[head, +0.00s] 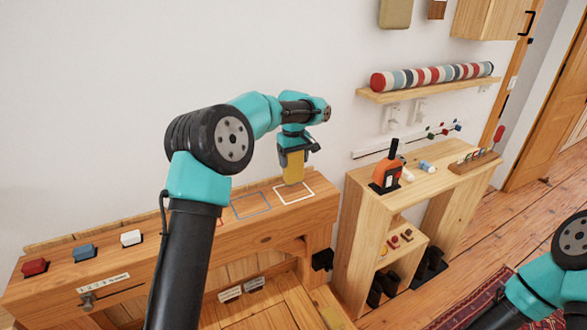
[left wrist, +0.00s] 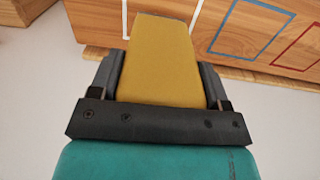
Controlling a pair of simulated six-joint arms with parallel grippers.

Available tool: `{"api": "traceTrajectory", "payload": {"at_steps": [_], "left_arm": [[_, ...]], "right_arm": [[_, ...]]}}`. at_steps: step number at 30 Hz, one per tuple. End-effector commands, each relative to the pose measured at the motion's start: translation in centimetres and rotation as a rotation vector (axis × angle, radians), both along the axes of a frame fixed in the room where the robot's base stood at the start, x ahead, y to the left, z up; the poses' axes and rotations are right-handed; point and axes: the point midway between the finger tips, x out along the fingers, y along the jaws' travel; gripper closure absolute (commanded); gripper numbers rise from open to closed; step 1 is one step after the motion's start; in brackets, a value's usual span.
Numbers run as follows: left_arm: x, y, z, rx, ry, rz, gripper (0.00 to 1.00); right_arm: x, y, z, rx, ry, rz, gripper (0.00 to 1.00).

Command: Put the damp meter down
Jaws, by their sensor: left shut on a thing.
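The damp meter (head: 292,168), a yellow tapered block, hangs upright below my left gripper (head: 294,148) in the head view. The gripper is shut on its upper part. Its lower end is over the white outlined square (head: 308,197) on the wooden bench top (head: 265,222); I cannot tell whether it touches. In the left wrist view the damp meter (left wrist: 162,62) sits between the two dark fingers, with part of the white outline (left wrist: 125,15) beside its far end. My right gripper is out of view.
A blue outline (head: 252,205) lies left of the white one. Red, blue and white blocks (head: 131,238) sit at the bench's left. A wooden shelf unit (head: 353,205) with an orange-and-black tool (head: 386,176) stands to the right. A striped roll (head: 432,76) lies on the wall shelf.

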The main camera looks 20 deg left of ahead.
Motion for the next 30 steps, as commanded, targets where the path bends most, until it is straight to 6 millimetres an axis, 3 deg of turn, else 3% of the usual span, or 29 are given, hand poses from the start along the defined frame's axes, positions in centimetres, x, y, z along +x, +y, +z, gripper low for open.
{"api": "traceTrajectory", "payload": {"at_steps": [9,18,30], "left_arm": [[0.0,0.0,-0.2,0.001,0.001,0.000,0.64],[0.0,0.1,-3.3,0.001,0.001,0.001,0.64],[0.0,0.0,-3.7,0.001,0.001,0.001,0.64]], "right_arm": [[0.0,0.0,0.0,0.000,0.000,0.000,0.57],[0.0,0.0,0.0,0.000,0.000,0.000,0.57],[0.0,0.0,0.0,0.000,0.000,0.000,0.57]]}}
